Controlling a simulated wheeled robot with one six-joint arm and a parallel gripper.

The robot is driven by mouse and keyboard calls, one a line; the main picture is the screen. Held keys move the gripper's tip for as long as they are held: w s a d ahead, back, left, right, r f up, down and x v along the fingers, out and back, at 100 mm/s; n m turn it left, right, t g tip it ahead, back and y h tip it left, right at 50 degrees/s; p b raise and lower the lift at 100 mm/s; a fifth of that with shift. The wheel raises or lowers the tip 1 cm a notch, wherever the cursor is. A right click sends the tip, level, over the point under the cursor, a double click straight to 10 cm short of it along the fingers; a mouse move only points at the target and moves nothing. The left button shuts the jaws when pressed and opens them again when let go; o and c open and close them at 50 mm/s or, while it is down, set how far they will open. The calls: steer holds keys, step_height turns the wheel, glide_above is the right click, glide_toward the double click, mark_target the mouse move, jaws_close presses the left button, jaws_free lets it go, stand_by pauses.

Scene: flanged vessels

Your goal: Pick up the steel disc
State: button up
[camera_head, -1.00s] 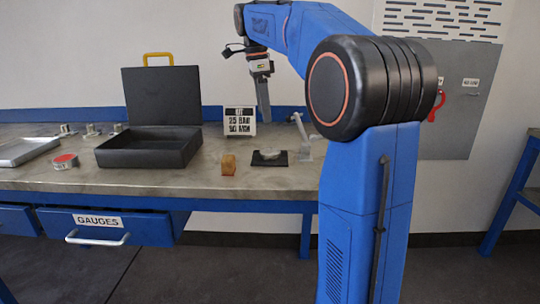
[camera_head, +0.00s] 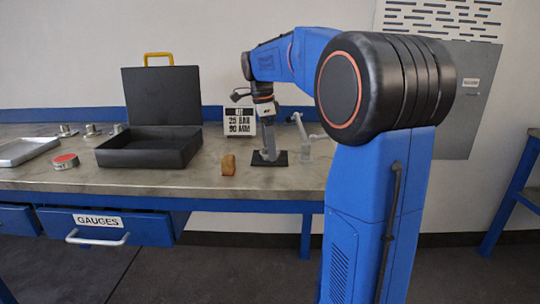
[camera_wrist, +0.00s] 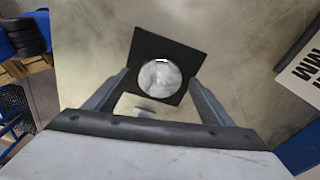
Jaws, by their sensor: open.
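The steel disc (camera_wrist: 160,78) is round and shiny and lies on a square black pad (camera_wrist: 186,58) in the wrist view. In the head view the black pad (camera_head: 283,158) is on the bench, and the disc is hidden behind my gripper. My gripper (camera_head: 268,155) points down over the pad. In the wrist view my gripper (camera_wrist: 161,82) is open, with one finger on each side of the disc. Nothing is held between the fingers. I cannot tell whether the fingers touch the pad.
A tan block (camera_head: 228,165) stands left of the pad. A small grey stand (camera_head: 304,140) is close on its right. An open black case (camera_head: 150,148) and a red-topped round object (camera_head: 65,161) are further left.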

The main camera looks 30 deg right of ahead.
steer(key=shift+f, duration=0.3)
steer(key=shift+c, duration=0.2)
steer(key=c, duration=1.7)
steer(key=shift+o, duration=0.2)
